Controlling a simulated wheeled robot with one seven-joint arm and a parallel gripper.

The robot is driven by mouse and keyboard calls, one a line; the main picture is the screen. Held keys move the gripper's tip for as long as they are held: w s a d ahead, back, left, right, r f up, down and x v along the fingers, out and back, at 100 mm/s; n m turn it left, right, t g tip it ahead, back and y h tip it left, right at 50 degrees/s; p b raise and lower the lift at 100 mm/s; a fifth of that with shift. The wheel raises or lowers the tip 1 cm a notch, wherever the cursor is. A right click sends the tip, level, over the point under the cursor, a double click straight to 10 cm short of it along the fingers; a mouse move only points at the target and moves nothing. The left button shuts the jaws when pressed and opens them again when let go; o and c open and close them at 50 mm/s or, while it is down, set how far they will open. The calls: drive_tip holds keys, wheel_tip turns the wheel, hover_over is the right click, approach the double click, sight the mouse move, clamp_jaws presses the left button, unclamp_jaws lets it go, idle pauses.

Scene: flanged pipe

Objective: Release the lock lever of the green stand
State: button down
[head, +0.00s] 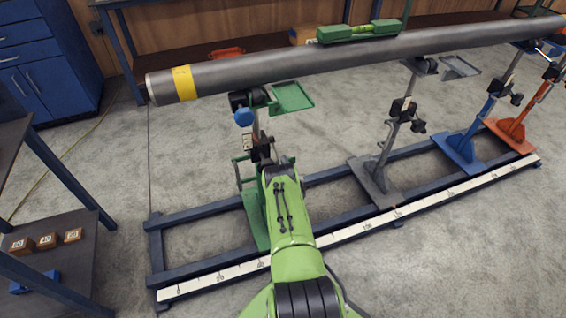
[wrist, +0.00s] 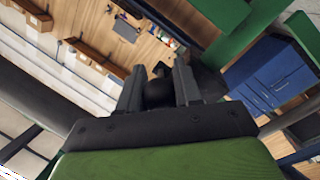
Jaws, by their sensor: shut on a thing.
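The green stand (head: 257,222) is at the left end of the floor rail frame, under the pipe's yellow-banded end. Its green tray (head: 293,97) and a blue knob (head: 243,117) show near its top. My gripper (head: 261,148) is at the stand's post, below the blue knob. In the wrist view, my gripper's fingers (wrist: 158,88) are shut on a dark rounded piece, which looks like the lock lever (wrist: 159,91). My arm and gripper hide most of the lever and lower post in the head view, so its angle cannot be told.
The long grey pipe (head: 330,64) runs overhead across the stands. A grey stand (head: 381,176), a blue stand (head: 470,142) and an orange stand (head: 522,128) stand to the right. A shelf table (head: 52,252) is at the left. Open floor lies between.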

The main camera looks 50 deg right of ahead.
drive_tip(key=c, duration=0.8)
unclamp_jaws()
